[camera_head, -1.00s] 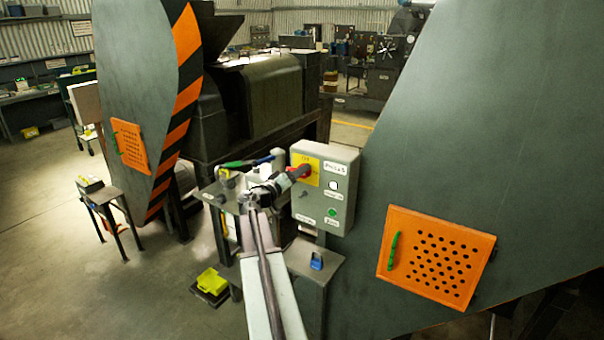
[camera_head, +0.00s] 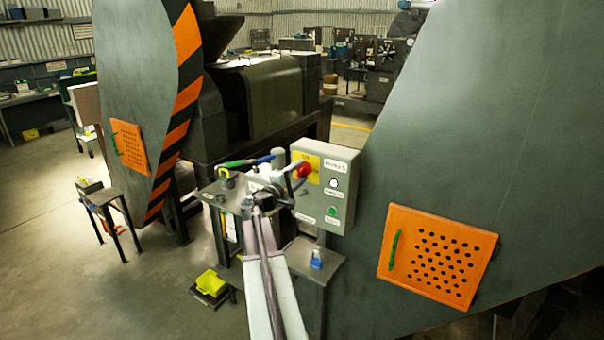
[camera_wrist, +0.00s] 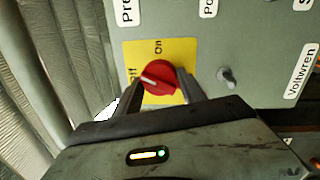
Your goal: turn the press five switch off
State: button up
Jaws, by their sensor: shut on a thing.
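The press five control box (camera_head: 340,170) is grey, with a yellow plate (camera_head: 307,157) and a red rotary knob (camera_head: 304,171) at its upper left. In the wrist view the yellow plate (camera_wrist: 182,52) reads "On" at the top and "Off" at the left. My gripper (camera_head: 297,178) is at the knob. In the wrist view its two fingers (camera_wrist: 162,84) stand on either side of the red knob (camera_wrist: 155,75) and are shut on it. The knob's white mark points left, toward "Off".
A green button (camera_head: 332,211) and a pale indicator (camera_head: 333,183) sit lower on the box. In the wrist view a small toggle (camera_wrist: 227,76) is right of the knob. A small table (camera_head: 318,262) with a blue padlock stands below. A large grey housing fills the right.

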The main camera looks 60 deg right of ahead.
jog(key=shift+a+f+n+t, duration=0.1)
jog(key=shift+n+t, duration=0.15)
jog(key=shift+n, duration=1.05)
jog(key=shift+f+n+t, duration=0.1)
jog(key=shift+n+t, duration=0.15)
jog(key=shift+n, duration=1.05)
jog(key=o, duration=1.4)
jog(key=shift+c, duration=0.2)
jog(key=shift+r, duration=0.1)
jog(key=a+b, duration=0.1)
jog(key=a, duration=0.6)
jog(key=shift+a+f, duration=0.35)
jog(key=shift+f, duration=0.05)
